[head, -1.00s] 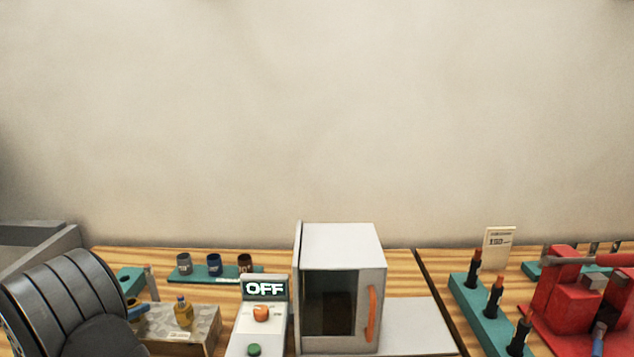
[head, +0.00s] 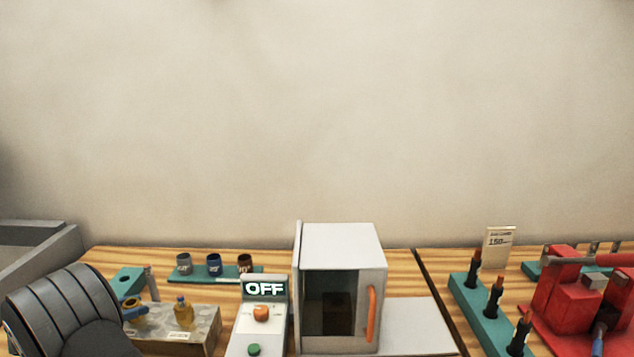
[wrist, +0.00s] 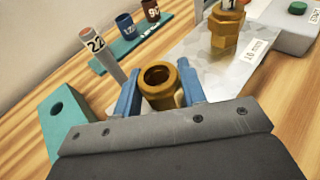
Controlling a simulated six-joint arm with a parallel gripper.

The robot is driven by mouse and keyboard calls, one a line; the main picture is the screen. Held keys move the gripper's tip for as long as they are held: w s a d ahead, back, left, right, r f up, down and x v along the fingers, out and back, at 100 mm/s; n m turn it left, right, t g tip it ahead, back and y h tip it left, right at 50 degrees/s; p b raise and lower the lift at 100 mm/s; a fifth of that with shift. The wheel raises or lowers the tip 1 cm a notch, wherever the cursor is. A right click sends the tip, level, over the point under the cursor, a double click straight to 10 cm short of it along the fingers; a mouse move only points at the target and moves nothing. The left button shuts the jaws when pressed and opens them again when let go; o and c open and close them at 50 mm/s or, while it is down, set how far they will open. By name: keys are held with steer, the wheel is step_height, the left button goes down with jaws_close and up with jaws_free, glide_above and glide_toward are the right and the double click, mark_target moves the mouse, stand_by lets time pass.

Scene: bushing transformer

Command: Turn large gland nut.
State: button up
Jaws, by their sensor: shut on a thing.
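A brass gland nut (wrist: 158,84) with a round open bore sits between the two blue fingers of my gripper (wrist: 159,88) in the wrist view. My gripper is shut on it, with one finger on each side. The held nut also shows small in the head view (head: 136,308), at the left end of the mottled grey block (head: 198,326). What is under the nut is hidden. A second brass fitting (wrist: 226,28) stands upright on the block in the wrist view, to the right of the held nut; it also shows in the head view (head: 183,312).
A grey rod marked 22 (wrist: 103,54) stands close behind my gripper. A teal block with a hole (wrist: 72,118) is at left. Small cups (head: 213,264) stand on a teal strip. An OFF control box (head: 262,315) and a white cabinet (head: 342,245) are to the right.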

steer(key=shift+m+g+h, duration=0.9)
steer(key=shift+m, duration=0.1)
steer(key=o, duration=1.9)
steer(key=shift+v, duration=3)
steer(key=shift+r, duration=0.15)
